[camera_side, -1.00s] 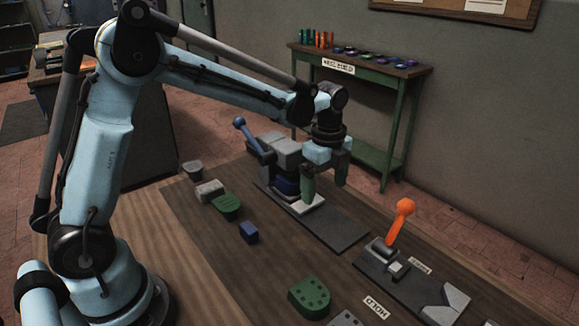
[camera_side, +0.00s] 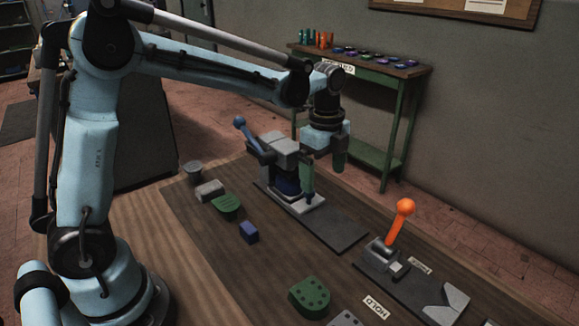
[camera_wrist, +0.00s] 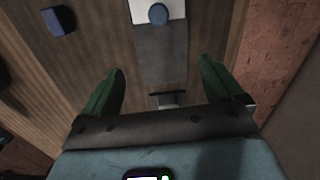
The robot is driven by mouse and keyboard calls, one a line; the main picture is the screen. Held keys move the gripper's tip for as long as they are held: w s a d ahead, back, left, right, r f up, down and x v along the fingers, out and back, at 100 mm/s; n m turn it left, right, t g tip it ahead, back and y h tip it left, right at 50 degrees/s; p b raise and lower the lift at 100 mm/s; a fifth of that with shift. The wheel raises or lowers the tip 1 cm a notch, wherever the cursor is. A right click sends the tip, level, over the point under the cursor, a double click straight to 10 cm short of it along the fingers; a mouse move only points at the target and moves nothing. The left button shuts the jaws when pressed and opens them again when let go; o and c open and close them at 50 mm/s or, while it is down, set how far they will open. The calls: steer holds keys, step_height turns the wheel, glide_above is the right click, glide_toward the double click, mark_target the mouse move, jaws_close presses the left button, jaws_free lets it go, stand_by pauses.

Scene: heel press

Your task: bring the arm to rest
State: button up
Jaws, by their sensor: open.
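My gripper (camera_side: 324,176) hangs pointing down beside the heel press (camera_side: 284,150), its two green fingers apart. Nothing shows between the fingers. In the wrist view my gripper (camera_wrist: 163,66) is also open and empty, above a dark base plate. In that view a white plate (camera_wrist: 174,6) with a round blue piece (camera_wrist: 158,14) on it lies beyond the fingertips. In the side view the near finger overlaps the white plate (camera_side: 296,208) and partly hides what stands there. The press has a blue lever (camera_side: 243,130), which leans up to the left.
An orange-handled clamp (camera_side: 399,222) stands at right. A green block (camera_side: 309,297), a blue block (camera_side: 249,231), another green piece (camera_side: 226,206) and a grey block (camera_side: 209,190) lie on the table. A green side table (camera_side: 398,68) stands by the wall.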

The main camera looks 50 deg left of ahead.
steer(key=s+a+r+n+t, duration=0.1)
steer(key=s+n+t, duration=0.5)
steer(key=s+n, duration=0.8)
steer(key=r+n, duration=0.1)
steer(key=n, duration=0.2)
steer(key=shift+s+r+t, duration=0.25)
steer(key=shift+t, duration=0.15)
